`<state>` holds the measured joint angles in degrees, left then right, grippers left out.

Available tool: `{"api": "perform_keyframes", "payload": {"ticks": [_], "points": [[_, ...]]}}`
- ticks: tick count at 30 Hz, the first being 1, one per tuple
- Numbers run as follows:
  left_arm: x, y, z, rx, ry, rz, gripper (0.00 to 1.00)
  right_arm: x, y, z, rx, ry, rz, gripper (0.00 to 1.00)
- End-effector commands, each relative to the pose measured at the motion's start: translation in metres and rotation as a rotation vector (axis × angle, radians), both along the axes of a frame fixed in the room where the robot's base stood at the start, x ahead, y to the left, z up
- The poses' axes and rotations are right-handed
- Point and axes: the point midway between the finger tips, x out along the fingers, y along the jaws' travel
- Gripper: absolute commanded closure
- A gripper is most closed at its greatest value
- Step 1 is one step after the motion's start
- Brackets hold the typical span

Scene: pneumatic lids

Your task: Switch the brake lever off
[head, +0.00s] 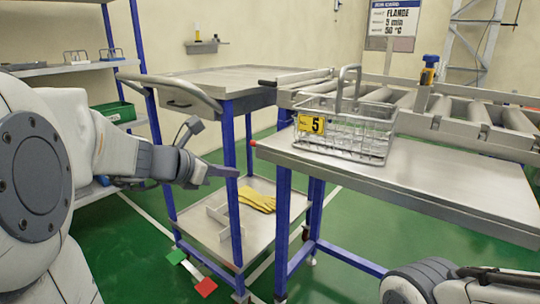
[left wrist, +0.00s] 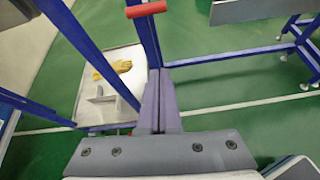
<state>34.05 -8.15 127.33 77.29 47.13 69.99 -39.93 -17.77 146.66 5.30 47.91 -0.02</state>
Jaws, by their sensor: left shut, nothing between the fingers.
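The brake lever looks to be the low bar with a green tab (head: 177,257) and a red tab (head: 206,287) near the floor at the foot of the blue-legged cart (head: 238,220). The bar slopes down from green to red. My left gripper (head: 226,171) is shut and empty, in front of the cart and well above the tabs. In the left wrist view its closed fingers (left wrist: 160,100) point toward the cart's lower shelf (left wrist: 88,108). My right gripper is not visible.
A wire basket (head: 345,132) marked 5 stands on the steel table (head: 470,185) beside a roller conveyor (head: 510,118). Yellow gloves (head: 257,199) lie on the cart's lower shelf. A shelf with a green bin (head: 115,111) stands left. Green floor is clear in front.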

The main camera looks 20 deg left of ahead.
Motion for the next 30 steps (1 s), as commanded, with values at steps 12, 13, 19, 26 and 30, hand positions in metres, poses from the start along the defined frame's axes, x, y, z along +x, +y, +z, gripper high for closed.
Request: {"api": "perform_keyframes", "payload": {"ticks": [12,13,19,26,30], "points": [[0.049,-0.012,-0.016,-0.069,-0.02,0.039,1.0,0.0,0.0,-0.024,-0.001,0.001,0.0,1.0],[0.055,-0.014,-0.019,-0.069,-0.022,0.04,1.0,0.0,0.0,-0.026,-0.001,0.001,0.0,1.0],[0.09,-0.026,-0.036,-0.067,-0.021,0.04,1.0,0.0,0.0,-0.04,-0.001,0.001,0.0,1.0],[0.092,-0.027,0.003,-0.064,-0.025,0.043,1.0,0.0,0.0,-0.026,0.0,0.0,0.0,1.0],[0.092,-0.027,0.009,-0.065,-0.024,0.043,1.0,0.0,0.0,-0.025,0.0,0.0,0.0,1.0]]}}
